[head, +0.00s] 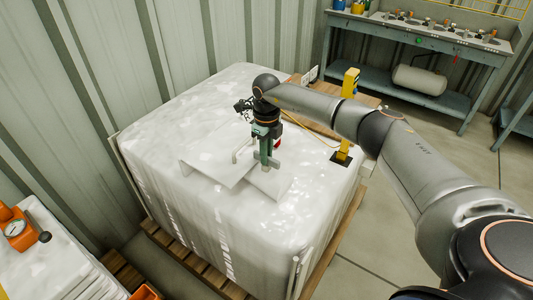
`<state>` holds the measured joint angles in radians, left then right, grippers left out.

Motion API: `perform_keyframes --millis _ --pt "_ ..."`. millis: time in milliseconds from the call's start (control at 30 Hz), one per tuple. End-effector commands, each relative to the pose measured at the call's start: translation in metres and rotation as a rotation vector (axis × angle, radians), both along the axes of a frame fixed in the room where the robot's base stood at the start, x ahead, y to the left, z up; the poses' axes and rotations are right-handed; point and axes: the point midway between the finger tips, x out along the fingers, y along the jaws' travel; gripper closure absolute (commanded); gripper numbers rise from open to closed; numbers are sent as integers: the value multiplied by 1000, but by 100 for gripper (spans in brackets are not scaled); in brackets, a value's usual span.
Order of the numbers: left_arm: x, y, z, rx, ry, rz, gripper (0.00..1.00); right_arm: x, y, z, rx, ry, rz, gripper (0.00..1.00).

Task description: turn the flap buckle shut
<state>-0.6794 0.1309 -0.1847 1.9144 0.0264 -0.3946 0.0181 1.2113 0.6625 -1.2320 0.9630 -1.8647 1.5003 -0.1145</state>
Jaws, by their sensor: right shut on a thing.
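The bulk bag (310,205) is a large white block on a wooden pallet. Pale flaps (217,163) lie on its top near the middle. My right gripper (265,163) points down onto the flaps from above, its greenish fingers closed at the place of the flap buckle. The buckle itself is too small and too covered by the fingers to make out, so its turn angle cannot be told. A small red part (278,143) shows just right of the fingers. My left gripper is out of view.
A workbench (440,47) is at the back right. White sacks (55,262) with an orange gauge device (14,229) lie at lower left. A corrugated wall rises behind.

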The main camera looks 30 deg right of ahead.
Motion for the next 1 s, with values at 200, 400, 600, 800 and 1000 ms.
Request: perform_keyframes --millis 200,400,600,800,1000 --pt "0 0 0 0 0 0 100 0 0 0 0 -1 -4 80" --pt "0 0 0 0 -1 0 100 0 0 0 0 -1 -2 58" --pt "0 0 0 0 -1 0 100 0 0 0 0 0 -1 52" --pt "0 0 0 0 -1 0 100 1 0 7 1 -2 0 52" --pt "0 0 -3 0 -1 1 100 1 -1 43 0 -5 -1 52"
